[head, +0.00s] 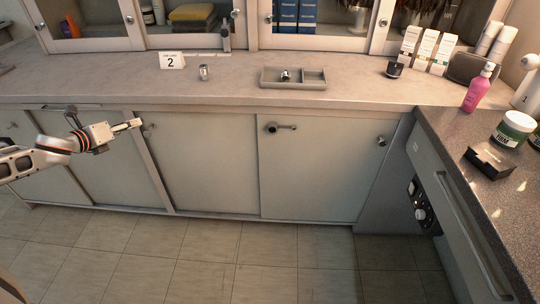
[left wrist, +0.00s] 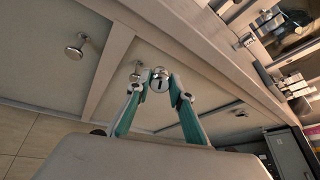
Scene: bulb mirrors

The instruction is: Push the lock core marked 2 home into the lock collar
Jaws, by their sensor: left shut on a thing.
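My left gripper (head: 136,123) is shut on a round metal lock core with a dark keyhole slot in its face; the core (left wrist: 160,81) shows between the green-lined fingertips in the left wrist view. The gripper is in front of the cabinet doors, below the counter edge. I see no number on the core. A short metal cylinder (head: 204,72) stands on the counter beside a white card (head: 172,60) with a "2"; I cannot tell whether it is the lock collar. The cylinder also shows in the left wrist view (left wrist: 246,40), apart from the core. My right gripper is out of view.
A grey two-part tray (head: 314,82) holds a small metal piece (head: 286,76) in its left part. A door knob (left wrist: 135,74) is close behind the held core. A door handle (head: 284,127) sticks out farther right. The counter between card and tray is mostly clear.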

